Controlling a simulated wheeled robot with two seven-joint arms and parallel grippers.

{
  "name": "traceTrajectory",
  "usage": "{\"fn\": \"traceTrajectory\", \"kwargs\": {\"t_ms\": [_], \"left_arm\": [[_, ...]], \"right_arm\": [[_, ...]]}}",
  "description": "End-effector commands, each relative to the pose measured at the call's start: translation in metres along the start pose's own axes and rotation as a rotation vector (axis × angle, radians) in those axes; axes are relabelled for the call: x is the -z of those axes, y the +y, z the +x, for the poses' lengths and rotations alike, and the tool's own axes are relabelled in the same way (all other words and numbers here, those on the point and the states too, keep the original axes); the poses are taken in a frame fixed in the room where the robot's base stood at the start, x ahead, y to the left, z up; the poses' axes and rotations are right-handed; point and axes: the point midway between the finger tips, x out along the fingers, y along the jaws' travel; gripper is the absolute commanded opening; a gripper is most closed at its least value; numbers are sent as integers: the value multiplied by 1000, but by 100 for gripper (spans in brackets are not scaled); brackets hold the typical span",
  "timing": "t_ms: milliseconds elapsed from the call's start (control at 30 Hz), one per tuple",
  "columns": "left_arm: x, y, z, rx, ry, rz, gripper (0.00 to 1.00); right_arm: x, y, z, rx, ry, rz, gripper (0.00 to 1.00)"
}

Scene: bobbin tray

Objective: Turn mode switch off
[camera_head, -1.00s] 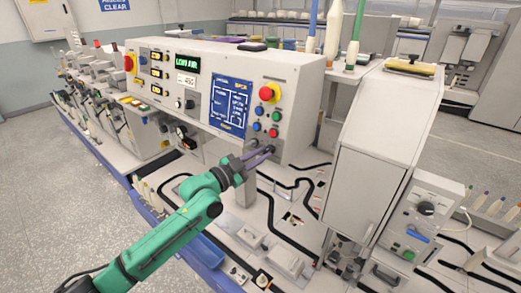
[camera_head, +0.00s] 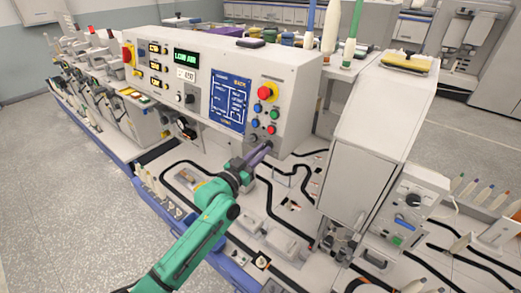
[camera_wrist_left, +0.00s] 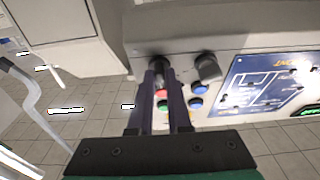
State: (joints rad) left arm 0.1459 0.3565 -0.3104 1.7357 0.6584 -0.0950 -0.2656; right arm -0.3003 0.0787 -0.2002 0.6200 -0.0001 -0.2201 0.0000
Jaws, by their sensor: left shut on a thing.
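The white control panel (camera_head: 232,128) carries a column of small round buttons with dark rotary knobs below them. In the left wrist view, one dark knob (camera_wrist_left: 160,64) lies between my left fingertips, below the red button in the head view. A second dark knob (camera_wrist_left: 207,68) is beside it, apart from the fingers. I cannot read which knob is labelled as the mode switch. My left gripper (camera_head: 266,147), with purple fingers, reaches the panel's lower right and is shut on the knob. The knob's pointer direction is hidden. My right gripper is not in view.
A red emergency button (camera_head: 267,92) on a yellow base sits above the small buttons. A blue diagram plate (camera_head: 229,100) is to their left. A tall white housing (camera_head: 372,135) stands to the right. Black tubing (camera_head: 275,215) runs over the deck below.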

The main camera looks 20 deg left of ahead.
Motion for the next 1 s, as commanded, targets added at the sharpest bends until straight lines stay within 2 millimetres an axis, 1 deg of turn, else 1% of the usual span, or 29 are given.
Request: {"fn": "traceTrajectory", "kwargs": {"t_ms": [267, 300, 367, 400, 667, 767, 867, 967, 1000], "left_arm": [[0, 0, 0, 0, 0, -1, 0], [0, 0, 0, 0, 0, -1, 20], [0, 0, 0, 0, 0, -1, 43], [0, 0, 0, 0, 0, -1, 46], [0, 0, 0, 0, 0, 0, 46], [-1, 0, -5, 0, 0, 0, 46], [-4, 0, -20, 1, -2, -1, 46], [-7, 0, -45, 0, -3, 0, 46], [-7, 0, -57, -1, -3, 1, 46]], "right_arm": [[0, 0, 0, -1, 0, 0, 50], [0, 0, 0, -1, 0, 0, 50], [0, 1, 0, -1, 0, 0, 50], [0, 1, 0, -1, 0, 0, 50], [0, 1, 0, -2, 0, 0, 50], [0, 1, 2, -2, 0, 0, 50], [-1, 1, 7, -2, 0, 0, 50], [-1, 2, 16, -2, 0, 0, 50], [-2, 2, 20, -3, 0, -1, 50]]}}
